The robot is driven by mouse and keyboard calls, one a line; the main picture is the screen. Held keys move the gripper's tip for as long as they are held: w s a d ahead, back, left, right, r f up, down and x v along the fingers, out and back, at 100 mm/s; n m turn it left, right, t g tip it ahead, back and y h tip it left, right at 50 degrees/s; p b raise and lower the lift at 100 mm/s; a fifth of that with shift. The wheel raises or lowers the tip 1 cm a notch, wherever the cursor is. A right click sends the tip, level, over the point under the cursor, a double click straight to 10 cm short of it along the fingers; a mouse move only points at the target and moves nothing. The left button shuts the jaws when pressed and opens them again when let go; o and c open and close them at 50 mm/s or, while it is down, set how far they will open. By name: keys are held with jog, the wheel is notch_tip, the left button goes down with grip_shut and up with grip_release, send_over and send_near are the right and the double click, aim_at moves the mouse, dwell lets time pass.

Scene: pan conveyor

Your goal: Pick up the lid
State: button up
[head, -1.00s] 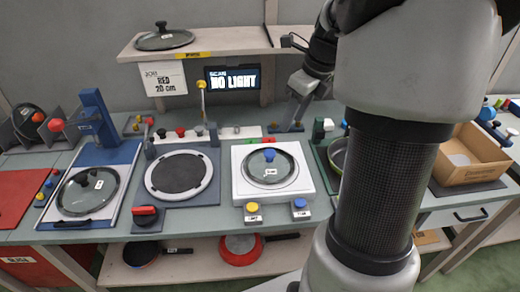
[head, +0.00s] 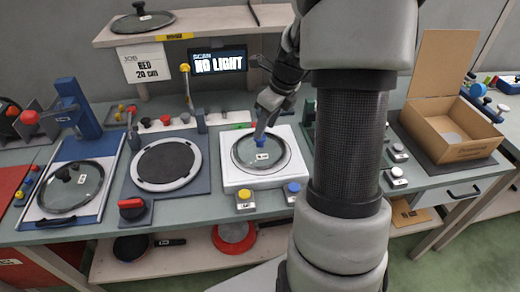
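A glass lid (head: 245,158) with a blue knob and a small white label lies on the white square station in the middle of the head view. My gripper (head: 261,136) points down at the lid's blue knob, with its fingertips at or just over it. The fingers partly cover the knob, and I cannot tell whether they are open or shut on it. The lid lies flat on the station. Another glass lid with a black knob (head: 85,188) sits on the blue-and-white station at left, and a third lid (head: 158,22) rests on the upper shelf.
A round dark plate station (head: 168,163) stands left of the white station. Yellow and blue buttons (head: 244,199) sit at its front. An open cardboard box (head: 470,150) is at right. A screen (head: 218,62) reads "NO LIGHT". Pans (head: 235,232) lie on the lower shelf.

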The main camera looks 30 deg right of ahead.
aim_at(260, 144)
jog(key=x, duration=0.2)
jog(key=b+x, duration=0.1)
jog(key=x, duration=0.2)
jog(key=shift+s+a, duration=0.2)
jog(key=shift+s, duration=0.05)
grip_shut()
